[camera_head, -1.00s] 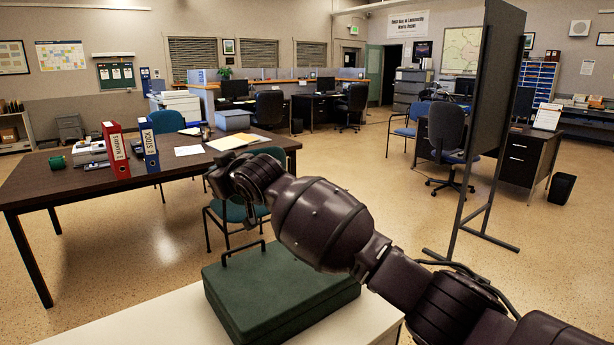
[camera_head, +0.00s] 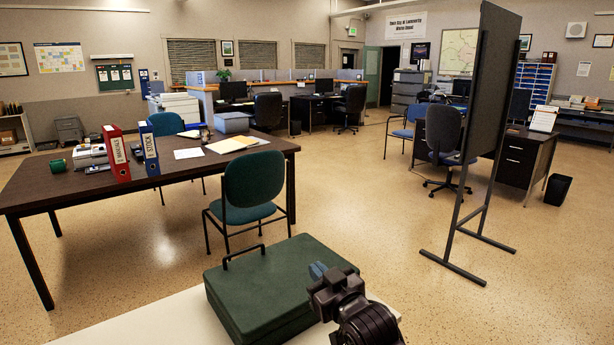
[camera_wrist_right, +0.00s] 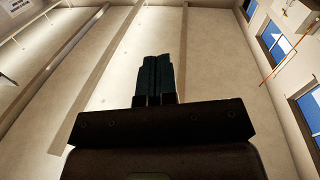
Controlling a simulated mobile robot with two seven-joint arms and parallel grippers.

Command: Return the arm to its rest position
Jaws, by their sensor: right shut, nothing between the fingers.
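My right gripper (camera_head: 318,270) is low in the head view, beside the right edge of the green case. Its blue-grey fingers point up, and its dark wrist comes in from the bottom edge. In the right wrist view its fingers (camera_wrist_right: 157,78) are shut together with nothing between them, against the ceiling and upper walls. My left gripper is in neither view.
A green case (camera_head: 265,285) with a handle lies on a white surface (camera_head: 150,325) at the front. A dark table (camera_head: 60,190) with binders stands at the left, with a teal chair (camera_head: 252,182) beside it. A dark partition (camera_head: 480,110) stands at the right. Open floor lies between.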

